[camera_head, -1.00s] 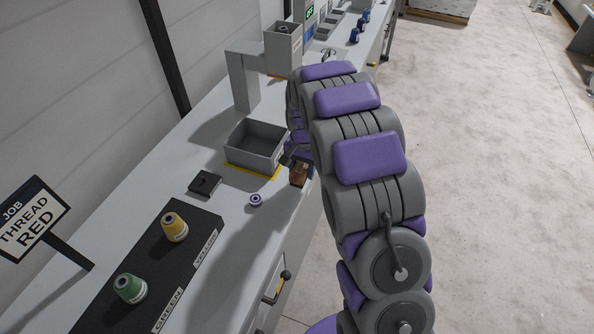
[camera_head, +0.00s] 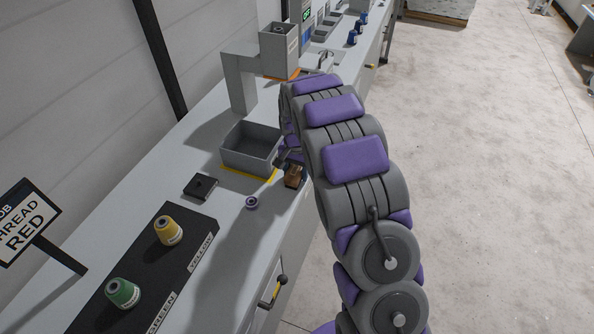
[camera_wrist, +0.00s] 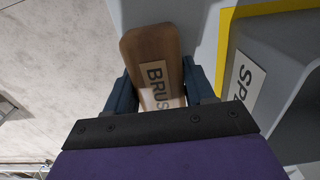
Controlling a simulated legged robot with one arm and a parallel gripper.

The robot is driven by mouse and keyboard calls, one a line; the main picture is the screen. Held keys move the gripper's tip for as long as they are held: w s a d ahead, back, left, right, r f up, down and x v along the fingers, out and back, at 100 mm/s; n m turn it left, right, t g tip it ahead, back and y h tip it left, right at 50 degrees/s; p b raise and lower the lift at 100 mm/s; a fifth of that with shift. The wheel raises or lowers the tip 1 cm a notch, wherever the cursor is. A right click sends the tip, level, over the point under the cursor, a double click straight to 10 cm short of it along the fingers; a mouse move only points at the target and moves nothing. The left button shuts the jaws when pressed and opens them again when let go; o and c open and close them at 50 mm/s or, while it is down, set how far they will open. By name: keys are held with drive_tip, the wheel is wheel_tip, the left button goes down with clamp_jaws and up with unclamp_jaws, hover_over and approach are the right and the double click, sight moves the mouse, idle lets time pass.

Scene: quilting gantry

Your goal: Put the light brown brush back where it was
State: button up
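The light brown brush (camera_wrist: 151,62) carries a label that reads "BRUS", with the rest hidden, in the wrist view. It lies between the two dark blue fingers of my gripper (camera_wrist: 160,92), one against each side, so the gripper looks shut on it. In the head view the brush (camera_head: 293,176) shows as a small brown block near the bench's front edge, right of the grey bin. My gripper (camera_head: 287,160) is beside it there, mostly hidden by my arm. I cannot tell whether the brush touches the bench.
A grey bin (camera_head: 252,137) with yellow edging stands left of the brush. Yellow (camera_head: 168,230) and green (camera_head: 123,293) thread cones stand on a black mat. The sign (camera_head: 26,224) reads red thread.

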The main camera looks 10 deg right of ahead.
sight(291, 168)
drive_tip(key=o, duration=0.4)
drive_tip(key=shift+a, duration=1)
drive_tip(key=shift+o, duration=0.2)
drive_tip(key=shift+d, duration=0.5)
drive_tip(key=shift+d+r, duration=0.4)
drive_tip(key=shift+r, duration=0.05)
drive_tip(key=r, duration=0.2)
drive_tip(key=a+r+p, duration=0.1)
drive_tip(key=r, duration=0.1)
drive_tip(key=r+p, duration=0.1)
drive_tip(key=r, duration=0.2)
drive_tip(key=shift+a+r, duration=0.1)
drive_tip(key=shift+a, duration=0.15)
drive_tip(key=s+d+r+n, duration=0.1)
drive_tip(key=s+r, duration=0.6)
drive_tip(key=s, duration=0.3)
drive_tip(key=s+d+r+n, duration=0.1)
drive_tip(key=s+r+n, duration=0.1)
drive_tip(key=s+r, duration=0.65)
drive_tip(key=s+a+f+n+g, duration=0.1)
drive_tip(key=s+f+n, duration=0.1)
drive_tip(key=s, duration=2.3)
drive_tip(key=shift+s+a+f+n+g+p, duration=0.15)
drive_tip(key=shift+s+n+g+p, duration=0.25)
drive_tip(key=shift+n, duration=0.5)
